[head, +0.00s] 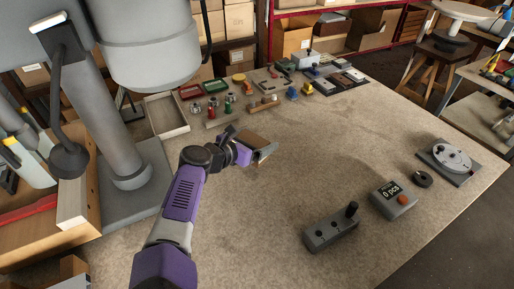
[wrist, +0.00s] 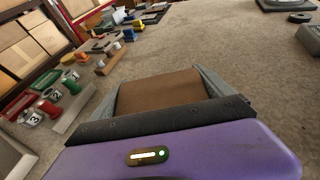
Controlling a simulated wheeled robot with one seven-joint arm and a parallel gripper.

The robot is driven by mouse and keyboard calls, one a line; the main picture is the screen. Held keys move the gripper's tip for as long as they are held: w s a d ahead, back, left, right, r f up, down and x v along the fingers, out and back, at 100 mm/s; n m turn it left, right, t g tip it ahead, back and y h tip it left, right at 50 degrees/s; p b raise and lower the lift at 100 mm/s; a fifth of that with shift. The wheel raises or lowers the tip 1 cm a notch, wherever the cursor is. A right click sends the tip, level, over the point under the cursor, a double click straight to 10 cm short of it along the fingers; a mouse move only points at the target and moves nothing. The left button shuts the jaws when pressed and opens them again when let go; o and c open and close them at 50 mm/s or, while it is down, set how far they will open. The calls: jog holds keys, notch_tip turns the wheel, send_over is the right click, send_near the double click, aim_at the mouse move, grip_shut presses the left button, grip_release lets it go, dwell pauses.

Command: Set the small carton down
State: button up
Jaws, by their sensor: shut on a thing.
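The small carton (wrist: 160,91) is a brown box held between the two grey fingers of my gripper (wrist: 158,84) in the wrist view. In the head view my gripper (head: 264,153) is over the middle of the table, and the carton (head: 253,142) shows as a small brown patch between its fingers. The gripper is shut on the carton. Whether the carton's underside touches the tabletop is hidden. The table (head: 330,150) has a bare, speckled beige top around the gripper.
Numbered spools (wrist: 49,107) stand left of the gripper in the wrist view. Small parts and trays line the table's back. A grey box with a knob (head: 330,232), a counter reading "0 pcs" (head: 393,199) and a dial device (head: 450,160) stand on the right. The table's middle is clear.

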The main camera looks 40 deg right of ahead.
jog(key=shift+f, duration=2)
jog(key=shift+f, duration=0.15)
jog(key=o, duration=1.2)
jog(key=shift+o, duration=0.8)
